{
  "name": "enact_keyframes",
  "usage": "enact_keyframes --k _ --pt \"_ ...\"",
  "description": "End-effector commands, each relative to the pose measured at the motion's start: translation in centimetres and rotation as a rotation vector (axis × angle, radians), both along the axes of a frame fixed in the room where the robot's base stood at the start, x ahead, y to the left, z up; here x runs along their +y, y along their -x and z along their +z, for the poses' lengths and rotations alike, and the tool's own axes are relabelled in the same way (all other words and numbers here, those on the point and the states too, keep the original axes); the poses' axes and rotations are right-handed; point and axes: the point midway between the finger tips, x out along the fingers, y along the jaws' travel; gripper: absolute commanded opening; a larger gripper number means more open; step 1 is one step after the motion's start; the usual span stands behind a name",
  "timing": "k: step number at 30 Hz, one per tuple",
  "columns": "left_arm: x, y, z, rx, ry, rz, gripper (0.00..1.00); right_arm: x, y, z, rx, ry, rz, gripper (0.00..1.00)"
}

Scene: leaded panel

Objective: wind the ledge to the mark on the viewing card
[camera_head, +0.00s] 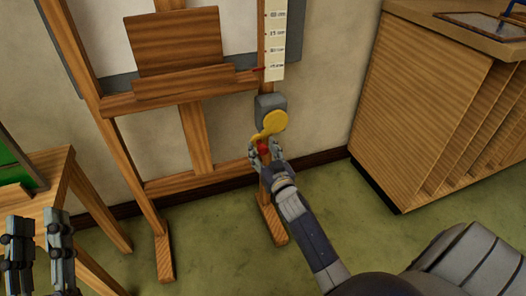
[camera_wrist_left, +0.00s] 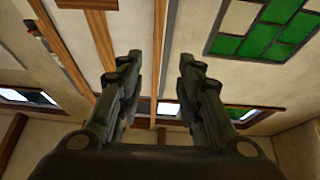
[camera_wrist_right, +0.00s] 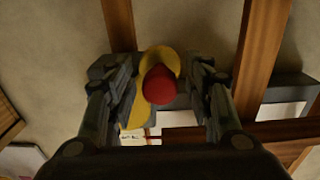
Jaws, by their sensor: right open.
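The wooden ledge (camera_head: 190,83) crosses the easel, with a wooden block (camera_head: 178,42) above it. A red pointer (camera_head: 258,69) at its right end meets the low part of a pale marked strip (camera_head: 275,40); its writing is too small to read surely. I cannot make out a separate viewing card. Below is a grey box (camera_head: 268,102) with a yellow crank (camera_head: 274,121) and red knob (camera_head: 263,148). My right gripper (camera_head: 264,152) is open, its fingers either side of the knob, which also shows in the right wrist view (camera_wrist_right: 159,85). My left gripper (camera_head: 38,222) is open and empty.
A wooden table (camera_head: 52,165) with a green panel stands at the left, near my left gripper. A wooden cabinet (camera_head: 425,100) with upright slots stands at the right. Green floor (camera_head: 340,195) is clear between easel and cabinet.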

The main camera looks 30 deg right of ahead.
Motion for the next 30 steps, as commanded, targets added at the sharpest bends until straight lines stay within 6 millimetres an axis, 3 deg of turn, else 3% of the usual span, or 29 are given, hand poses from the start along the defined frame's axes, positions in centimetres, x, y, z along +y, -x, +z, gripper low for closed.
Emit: enact_keyframes --k 5,12,20,30 --pt "0.0 0.0 0.0 0.0 0.0 0.0 0.33 0.0 0.0 0.0 0.0 0.0 0.0 0.47" --pt "0.0 0.0 0.0 0.001 0.0 0.0 0.33 0.0 0.0 0.0 0.0 0.0 0.0 0.0" --pt "0.0 -0.1 -0.1 0.01 -0.003 0.0 0.33 0.0 0.0 0.1 -0.001 -0.006 0.0 0.0" --pt "0.1 -1.0 -2.5 0.136 -0.037 0.009 0.33 -0.3 0.0 0.3 -0.009 -0.039 0.001 0.0"
